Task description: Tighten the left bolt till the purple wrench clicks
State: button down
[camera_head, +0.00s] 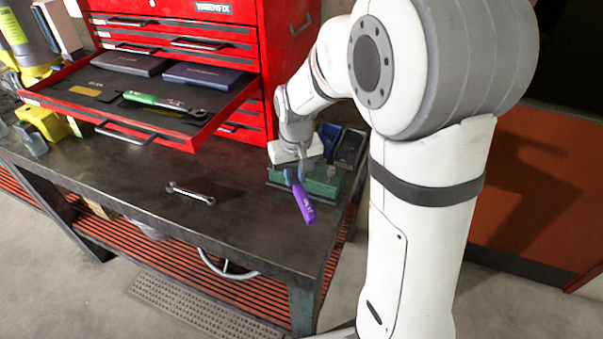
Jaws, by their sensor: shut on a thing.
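The purple wrench (304,206) hangs tilted below my gripper (296,173), its purple handle pointing down and toward the front right edge of the bench. My gripper is shut on the wrench near its upper end. Just behind it, a green block (322,184) stands at the right end of the bench, with a blue part (328,135) and a dark grey part (349,148) on top. My arm and gripper hide part of this group. The left bolt cannot be made out, and I cannot tell whether the wrench touches it.
The dark bench (130,190) carries a red tool chest (285,50) with an open drawer (190,135). A green-handled wrench (160,102) and flat cases lie in the drawer. A small metal spanner (190,194) lies on the bench. Yellow items (42,122) stand at left. The front middle is mostly clear.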

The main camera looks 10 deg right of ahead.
jog(key=shift+a+m, duration=1.1)
jog(key=shift+a, duration=0.15)
jog(key=shift+w+a+m, duration=0.2)
jog(key=shift+a+m, duration=0.8)
jog(key=shift+m, duration=0.1)
jog(key=shift+w+a+m+h, duration=0.1)
jog(key=shift+a+m+h, duration=0.2)
jog(key=shift+a+m, duration=0.1)
